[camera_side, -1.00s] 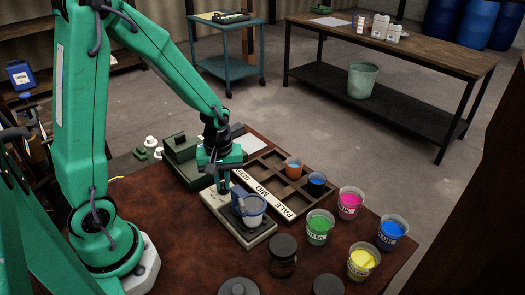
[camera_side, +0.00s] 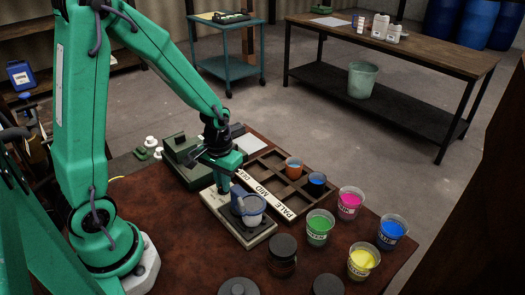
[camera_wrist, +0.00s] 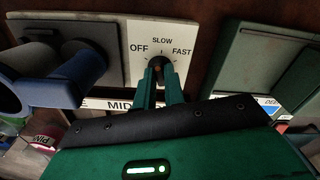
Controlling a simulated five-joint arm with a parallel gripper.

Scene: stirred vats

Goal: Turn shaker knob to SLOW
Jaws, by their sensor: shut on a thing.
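The dark round shaker knob (camera_wrist: 161,62) sits below SLOW. My gripper (camera_wrist: 160,72) is shut on the knob, its green fingertips on either side. The fingers hide much of the knob, so I cannot tell clearly where its pointer stands. In the side view my gripper (camera_side: 222,188) reaches down to the shaker's rear end.
A divided tray (camera_side: 270,166) labelled PALE, MID and DEEP holds an orange cup (camera_side: 294,166) and a blue cup (camera_side: 317,180). Green (camera_side: 319,228), pink (camera_side: 349,203), blue (camera_side: 391,232) and yellow (camera_side: 362,262) cups stand right. A green device (camera_side: 185,160) is behind.

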